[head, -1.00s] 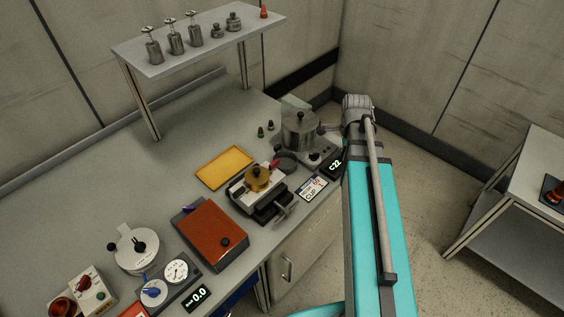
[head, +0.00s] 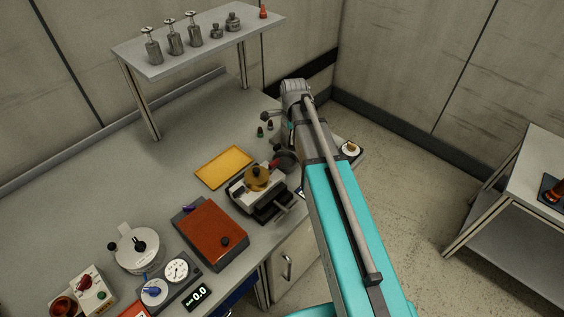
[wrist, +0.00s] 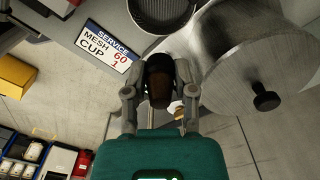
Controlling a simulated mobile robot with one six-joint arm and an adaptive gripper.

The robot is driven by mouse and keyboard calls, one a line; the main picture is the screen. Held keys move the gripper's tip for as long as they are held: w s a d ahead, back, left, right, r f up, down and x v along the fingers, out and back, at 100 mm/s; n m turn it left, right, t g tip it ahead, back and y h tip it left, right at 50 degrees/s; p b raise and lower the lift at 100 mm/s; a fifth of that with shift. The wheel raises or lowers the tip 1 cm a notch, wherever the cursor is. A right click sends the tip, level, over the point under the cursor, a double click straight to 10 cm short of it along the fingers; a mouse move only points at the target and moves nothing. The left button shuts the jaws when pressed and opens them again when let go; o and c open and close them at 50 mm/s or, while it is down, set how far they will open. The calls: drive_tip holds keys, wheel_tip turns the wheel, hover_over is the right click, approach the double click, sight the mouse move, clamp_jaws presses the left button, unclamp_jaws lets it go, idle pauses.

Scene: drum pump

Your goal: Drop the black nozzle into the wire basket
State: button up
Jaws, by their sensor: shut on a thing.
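In the wrist view my gripper (wrist: 158,92) is shut on a dark, rounded piece (wrist: 160,75), black at the sides and brownish in the middle, which I take for the black nozzle. A dark round cup with a mesh-like wall (wrist: 162,12), likely the wire basket, is at the top edge of that view, beyond the held piece and apart from it. The same dark cup seems to show in the head view (head: 287,160), partly covered by my arm. In the head view my arm hides the gripper and the held piece.
A large metal pot with a black knob (wrist: 264,98) is close on the right in the wrist view. A "MESH CUP" label (wrist: 103,47) lies left of the gripper. A clamp-like device (head: 257,190) and yellow tray (head: 224,167) stand on the bench. A small white dish (head: 350,149) is right of my arm.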

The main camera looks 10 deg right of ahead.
drive_tip(key=shift+w+a, duration=0.15)
drive_tip(key=shift+a, duration=0.15)
drive_tip(key=shift+f, duration=0.1)
drive_tip(key=shift+f+b, duration=2.9)
drive_tip(key=shift+b, duration=0.1)
drive_tip(key=o, duration=0.8)
